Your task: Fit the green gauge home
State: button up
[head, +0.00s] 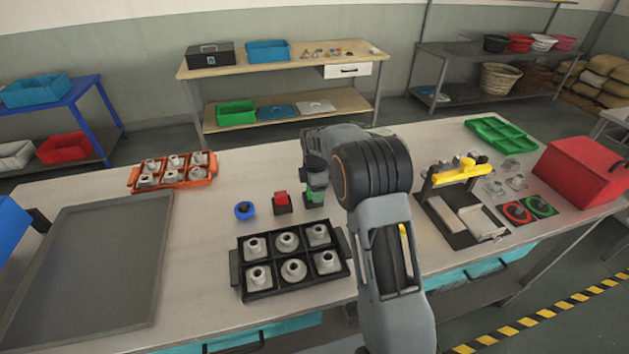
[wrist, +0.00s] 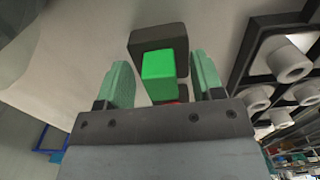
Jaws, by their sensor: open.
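The green gauge (head: 314,197) is a bright green block on a dark square base. It stands on the table just right of a red block on a dark base (head: 282,202). In the wrist view the green block (wrist: 159,76) lies between the two pale green fingers of my gripper (wrist: 161,66), with the dark base (wrist: 150,40) around and beyond it. My gripper is open, and a gap shows on both sides of the block. In the head view my gripper (head: 313,184) is above the gauge, and my arm hides part of that area.
A blue ring-like piece (head: 244,210) lies left of the red block. A black tray (head: 292,291) of grey fittings is in front, and an orange tray (head: 172,186) is behind left. A fixture with a yellow bar (head: 455,177) and red and green discs (head: 540,206) are at right.

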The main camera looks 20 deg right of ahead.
notch_tip(320, 180, up, 14)
jog(key=shift+f+b, duration=0.2)
jog(key=shift+b, duration=0.1)
dwell(0.3)
jog(key=f+m, duration=0.1)
jog(key=m, duration=0.1)
jog(key=s+f+m, duration=0.1)
jog(key=m, duration=0.1)
jog(key=f+m, duration=0.1)
jog(key=m, duration=0.1)
jog(key=shift+s+f, duration=0.15)
jog(key=shift+f, duration=0.15)
jog(key=s+a+r+m+t, duration=0.1)
jog(key=s+m+t, duration=0.3)
jog(key=s+m, duration=0.8)
jog(key=shift+s+r, duration=0.55)
jog(key=shift+s, duration=6.65)
